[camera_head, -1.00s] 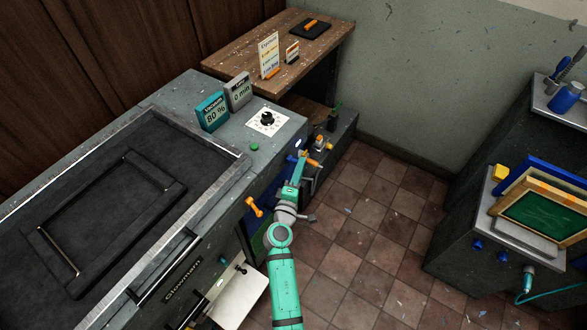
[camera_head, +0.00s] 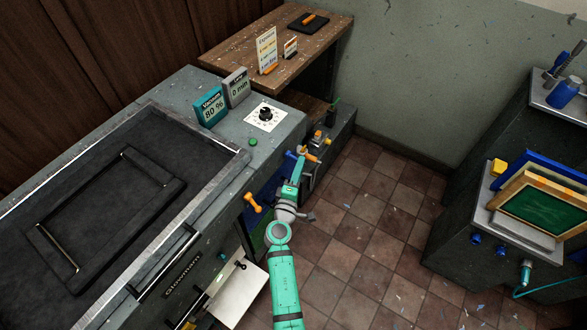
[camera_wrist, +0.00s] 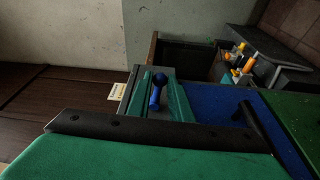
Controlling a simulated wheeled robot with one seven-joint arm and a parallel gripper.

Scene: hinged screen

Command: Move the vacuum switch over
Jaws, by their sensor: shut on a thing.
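The vacuum switch, a blue lever with a round knob (camera_wrist: 159,82), shows between my green fingers in the wrist view. Its blue end also shows at the machine's front right corner in the head view (camera_head: 291,155). My gripper (camera_wrist: 160,93) is shut on this lever, and its fingers stand on either side of it. In the head view my gripper (camera_head: 299,163) reaches up to the corner from below. The lever's base is hidden. The teal vacuum display (camera_head: 211,108) on the machine top reads 80 %.
An orange handle (camera_head: 252,203) sticks out of the machine's front, left of my arm. Another orange part (camera_head: 311,157) is close to my gripper's right. A black dial (camera_head: 265,114) and green button (camera_head: 253,142) are on top. Tiled floor (camera_head: 375,220) is free to the right.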

